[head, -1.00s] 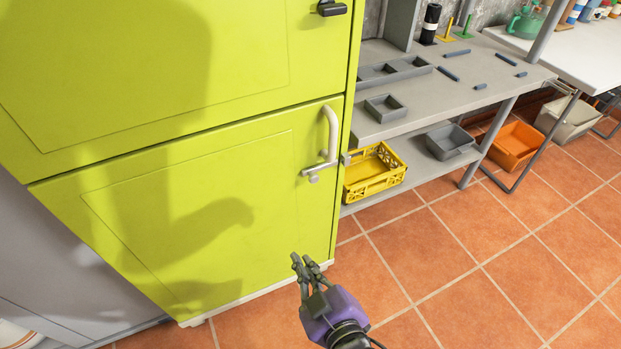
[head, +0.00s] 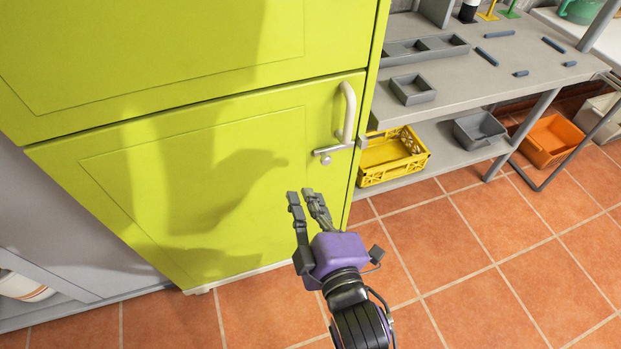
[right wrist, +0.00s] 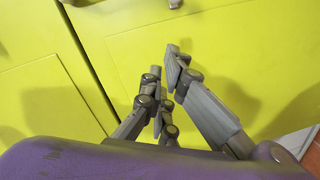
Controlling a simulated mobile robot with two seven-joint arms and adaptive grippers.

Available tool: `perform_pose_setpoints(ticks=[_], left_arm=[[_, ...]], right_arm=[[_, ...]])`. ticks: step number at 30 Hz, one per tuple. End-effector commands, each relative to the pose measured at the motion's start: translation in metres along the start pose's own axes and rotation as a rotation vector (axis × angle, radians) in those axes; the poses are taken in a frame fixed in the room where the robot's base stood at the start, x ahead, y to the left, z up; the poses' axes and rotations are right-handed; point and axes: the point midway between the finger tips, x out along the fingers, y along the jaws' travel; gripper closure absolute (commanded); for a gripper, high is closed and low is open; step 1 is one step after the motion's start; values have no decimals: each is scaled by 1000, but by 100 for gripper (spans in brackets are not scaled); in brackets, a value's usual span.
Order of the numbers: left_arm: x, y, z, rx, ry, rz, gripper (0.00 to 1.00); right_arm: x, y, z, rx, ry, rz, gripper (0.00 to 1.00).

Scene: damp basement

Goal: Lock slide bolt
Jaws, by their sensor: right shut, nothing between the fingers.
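The slide bolt (head: 333,150) is a small pale metal bar with a round knob hanging below it, on the lower yellow-green door (head: 230,190) near its right edge. A small catch piece (head: 362,142) sits to its right at the cabinet frame. I cannot tell whether the bar's end is inside the catch. My right gripper (head: 308,194), on a purple wrist, is shut and empty, below and left of the bolt and apart from it. Its fingers also show in the right wrist view (right wrist: 164,62) before the yellow-green surface. My left gripper is not in view.
A pale vertical handle (head: 347,110) stands just above the bolt. Right of the cabinet is a grey shelf (head: 455,85) with trays and a yellow crate (head: 394,157) below. An orange bin (head: 550,140) is farther right. The tiled floor (head: 450,250) in front is clear.

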Motion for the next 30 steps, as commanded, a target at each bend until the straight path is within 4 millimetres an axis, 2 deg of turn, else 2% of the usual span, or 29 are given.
perform_pose_setpoints(ticks=[14, 18, 21, 30], left_arm=[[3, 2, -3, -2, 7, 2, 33], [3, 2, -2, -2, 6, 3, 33], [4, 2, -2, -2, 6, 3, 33], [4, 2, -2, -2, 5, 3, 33]], right_arm=[[94, 1, -1, 2, 1, 2, 100], [99, 0, 22, -1, -1, -1, 100], [101, 0, 31, 0, 0, -1, 100], [103, 1, 39, 2, 1, 1, 100]])
